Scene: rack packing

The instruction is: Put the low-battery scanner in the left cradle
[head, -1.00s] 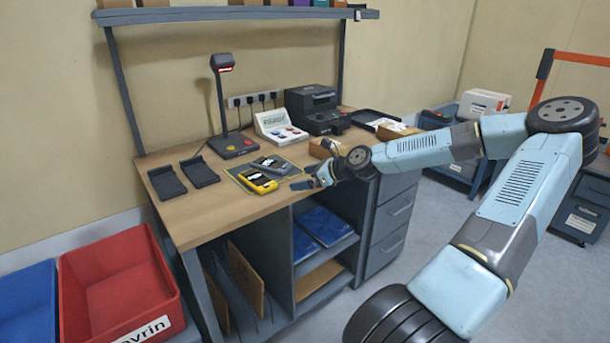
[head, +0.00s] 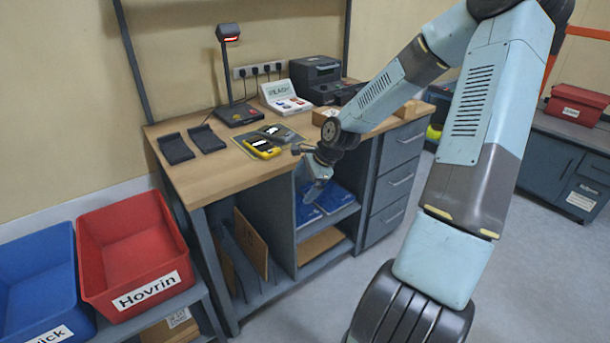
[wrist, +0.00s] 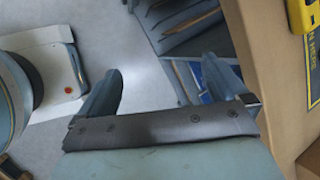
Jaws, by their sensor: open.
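Two dark cradles lie at the left of the desk, the left cradle (head: 174,149) and the right cradle (head: 207,139). A yellow scanner (head: 262,149) lies on a dark mat (head: 290,138) right of them, with a grey scanner (head: 273,132) behind it. I cannot read which has a low battery. My gripper (head: 313,190) is open and empty, fingers down, in front of the desk's edge and below its top. In the wrist view (wrist: 162,85) nothing is between the fingers; the yellow scanner (wrist: 303,14) shows at the top right corner.
A lamp-like stand (head: 238,113), a white display box (head: 285,98) and a black printer (head: 316,75) stand behind the mat. A cardboard box (head: 324,115) is to its right. Red (head: 145,245) and blue (head: 40,270) bins stand at front left. Open shelves (head: 315,225) lie below.

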